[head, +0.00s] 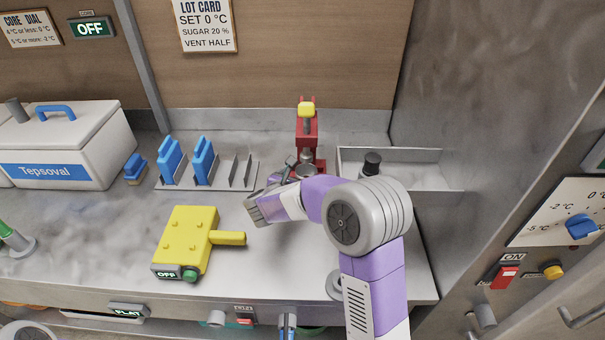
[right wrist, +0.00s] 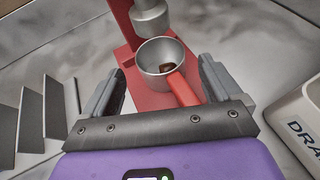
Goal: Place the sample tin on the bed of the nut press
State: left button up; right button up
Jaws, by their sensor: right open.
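The nut press (head: 308,128) is red with a yellow top and stands at the back of the counter; its grey ram (right wrist: 151,16) shows in the right wrist view. A grey round tin (right wrist: 150,55) with a red handle (right wrist: 183,90) and something brown inside, seemingly the sample tin, appears to sit upright on the red bed (right wrist: 131,88), slightly in front of the ram. My right gripper (right wrist: 163,88) is open, one finger each side of the handle; I see no finger touching it. In the head view the right gripper (head: 288,179) partly hides the bed. My left gripper is not in view.
Blue blocks (head: 203,160) stand in a slotted rack (head: 215,188) left of the press. A pale tray (head: 430,182) with a black-topped container (head: 371,163) is close on the right. A yellow device (head: 187,240) and a white Tepsoval box (head: 65,145) are at the left.

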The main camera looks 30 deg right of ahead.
jog(key=p+v, duration=0.1)
jog(key=v, duration=0.7)
jog(key=shift+s+a+r+p, duration=0.15)
jog(key=shift+s+a+p, duration=0.1)
jog(key=shift+p, duration=0.05)
